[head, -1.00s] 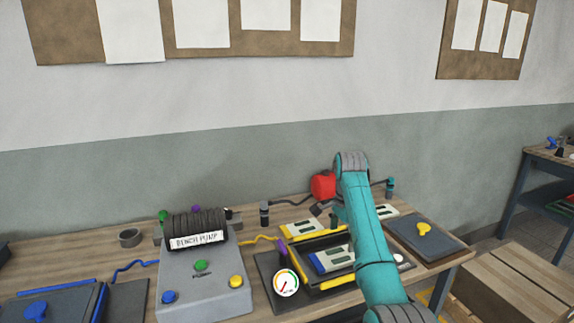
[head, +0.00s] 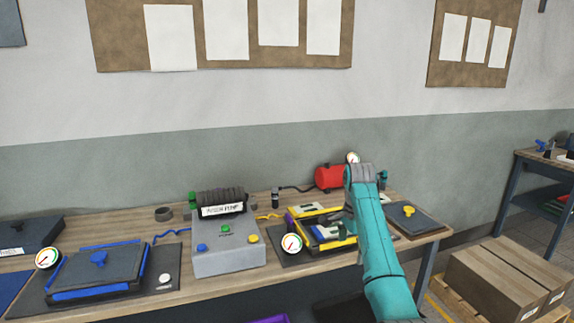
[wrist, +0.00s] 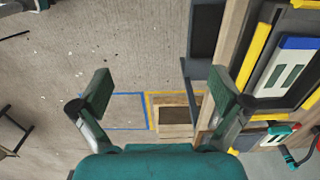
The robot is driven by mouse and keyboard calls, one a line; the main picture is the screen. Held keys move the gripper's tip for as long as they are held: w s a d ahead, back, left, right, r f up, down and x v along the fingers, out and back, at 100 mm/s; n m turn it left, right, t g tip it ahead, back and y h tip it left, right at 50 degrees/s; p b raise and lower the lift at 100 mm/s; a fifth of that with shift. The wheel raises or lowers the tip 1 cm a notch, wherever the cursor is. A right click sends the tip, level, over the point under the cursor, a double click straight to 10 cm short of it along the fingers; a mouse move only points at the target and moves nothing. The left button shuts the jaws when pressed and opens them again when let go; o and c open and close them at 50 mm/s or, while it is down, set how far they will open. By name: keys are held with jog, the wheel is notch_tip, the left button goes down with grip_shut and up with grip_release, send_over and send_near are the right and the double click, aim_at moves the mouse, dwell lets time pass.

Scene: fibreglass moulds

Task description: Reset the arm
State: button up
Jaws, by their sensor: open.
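My teal arm (head: 377,245) reaches over the right part of the bench, bent downward at its top joint. In the wrist view, my gripper (wrist: 160,92) is open, with its two green-padded fingers wide apart and nothing between them. Below it are mostly floor and the bench edge. The yellow-edged mould (wrist: 256,58) with a blue and white part (wrist: 288,70) lies to the right of the fingers. In the head view, the arm partly hides that mould and the gripper.
A grey bench pump (head: 228,258) stands mid-bench. A blue-edged mould (head: 100,268) is at left, and a red tank (head: 329,177) at the back. A dark lid with a yellow knob (head: 408,211) lies at right.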

jog(key=s+f+n+t, duration=0.2)
jog(key=s+f, duration=0.2)
jog(key=f, duration=0.9)
jog(key=s+f+n+t, duration=0.1)
jog(key=s+f, duration=0.3)
jog(key=f, duration=1)
jog(key=s+f+n+t, duration=0.4)
jog(key=s+f, duration=1)
jog(key=s, duration=0.4)
jog(key=s+r+n+t, duration=0.2)
jog(key=s, duration=1)
jog(key=s+r+n+t, duration=0.1)
jog(key=s+r+t, duration=0.15)
jog(key=s, duration=1.05)
jog(key=s+r+n+t, duration=0.1)
jog(key=s+r+n, duration=0.1)
jog(key=s+r, duration=0.6)
jog(key=s+r+n+t, duration=0.2)
jog(key=s+r, duration=0.6)
jog(key=r, duration=0.7)
jog(key=shift+s+r, duration=0.3)
jog(key=shift+r, duration=0.05)
